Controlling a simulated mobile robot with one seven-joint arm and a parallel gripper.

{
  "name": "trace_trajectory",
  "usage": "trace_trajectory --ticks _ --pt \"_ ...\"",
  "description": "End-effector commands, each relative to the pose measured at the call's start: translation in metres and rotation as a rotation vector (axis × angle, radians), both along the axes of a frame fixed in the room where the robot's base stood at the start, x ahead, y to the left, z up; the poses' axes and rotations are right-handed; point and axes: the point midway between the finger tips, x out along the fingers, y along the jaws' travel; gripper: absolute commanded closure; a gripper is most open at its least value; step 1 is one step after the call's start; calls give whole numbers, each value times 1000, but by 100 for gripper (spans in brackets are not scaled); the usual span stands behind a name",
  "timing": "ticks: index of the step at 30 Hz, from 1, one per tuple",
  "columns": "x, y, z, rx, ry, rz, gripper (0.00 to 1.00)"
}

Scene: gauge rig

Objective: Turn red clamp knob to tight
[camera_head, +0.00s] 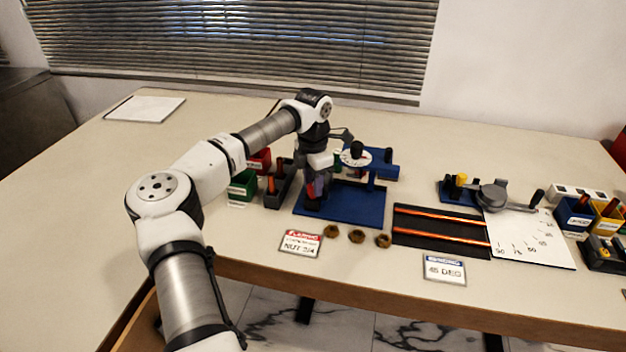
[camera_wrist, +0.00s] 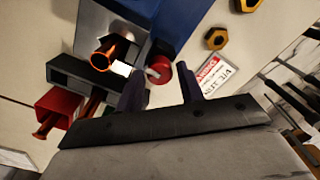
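The red clamp knob (camera_wrist: 158,69) shows in the wrist view on the near side of the blue and grey fixture (camera_wrist: 112,22). My gripper (camera_wrist: 160,72) is open. Its two dark fingers stand apart, one on each side of the knob in the picture. I see a gap between the knob and the right finger; the left finger looks close to it, and I cannot tell if it touches. In the head view my gripper (camera_head: 318,188) points down at the left part of the blue rig (camera_head: 350,208) and hides the knob there.
Left of the rig stand a green bin (camera_head: 241,188), a red bin (camera_head: 259,161) and a dark tray (camera_head: 279,186). Three brass nuts (camera_head: 357,237) and a red-headed card (camera_head: 300,243) lie in front. A black mat with copper tubes (camera_head: 440,228) lies right.

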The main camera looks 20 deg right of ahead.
Motion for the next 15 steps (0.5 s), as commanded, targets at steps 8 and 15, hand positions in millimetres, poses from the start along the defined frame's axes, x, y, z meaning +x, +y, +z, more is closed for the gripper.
trace_trajectory --ticks 8,15 --pt "0 0 -5 -1 -1 0 62" --pt "0 0 -5 0 0 0 83"
